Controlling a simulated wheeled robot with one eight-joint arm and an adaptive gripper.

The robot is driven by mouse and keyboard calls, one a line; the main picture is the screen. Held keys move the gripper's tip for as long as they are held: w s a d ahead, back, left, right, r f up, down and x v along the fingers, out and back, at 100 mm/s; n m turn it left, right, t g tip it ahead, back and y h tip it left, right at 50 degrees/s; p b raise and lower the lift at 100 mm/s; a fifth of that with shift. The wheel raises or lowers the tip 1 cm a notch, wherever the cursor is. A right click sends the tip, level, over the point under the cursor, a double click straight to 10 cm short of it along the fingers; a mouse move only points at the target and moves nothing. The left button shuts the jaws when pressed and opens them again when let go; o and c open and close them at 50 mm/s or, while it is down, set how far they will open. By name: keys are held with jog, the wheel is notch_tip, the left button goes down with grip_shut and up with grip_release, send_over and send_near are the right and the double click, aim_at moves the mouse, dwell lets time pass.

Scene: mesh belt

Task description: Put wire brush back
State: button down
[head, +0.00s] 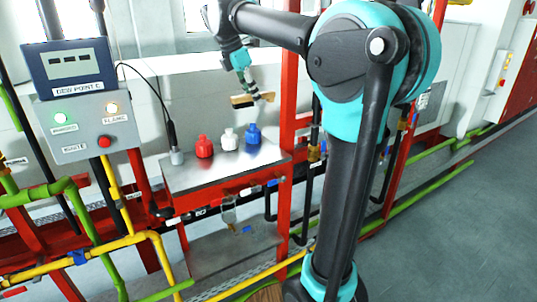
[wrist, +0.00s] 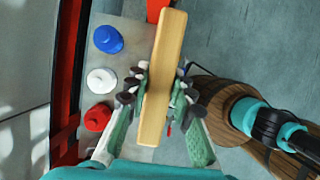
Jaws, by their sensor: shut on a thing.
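The wire brush (head: 243,101) has a long light-wood back and a dark underside in the head view. In the wrist view the wooden back of the brush (wrist: 166,60) runs nearly upright through the picture, tilted slightly. My gripper (wrist: 160,88) is shut on it, with a finger on each side near its middle. In the head view my gripper (head: 244,87) points down and holds the brush in the air, above the level of the bottles on the metal shelf (head: 185,178). The bristles are hidden in the wrist view.
On the shelf stand a red bottle (head: 204,147), a white bottle (head: 228,140) and a blue bottle (head: 253,134). A control box (head: 85,127) with lights is at the left. A red post (head: 290,110) stands right of the shelf. A round wooden top (wrist: 222,100) shows low down.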

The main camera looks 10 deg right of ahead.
aim_at(261, 158)
jog(key=shift+d, duration=0.35)
notch_tip(261, 158, down, 20)
jog(key=shift+d+r, duration=0.1)
jog(key=shift+r, duration=0.15)
jog(key=c, duration=1.3)
grip_release()
jog(key=shift+f, duration=0.15)
jog(key=v, duration=1.2)
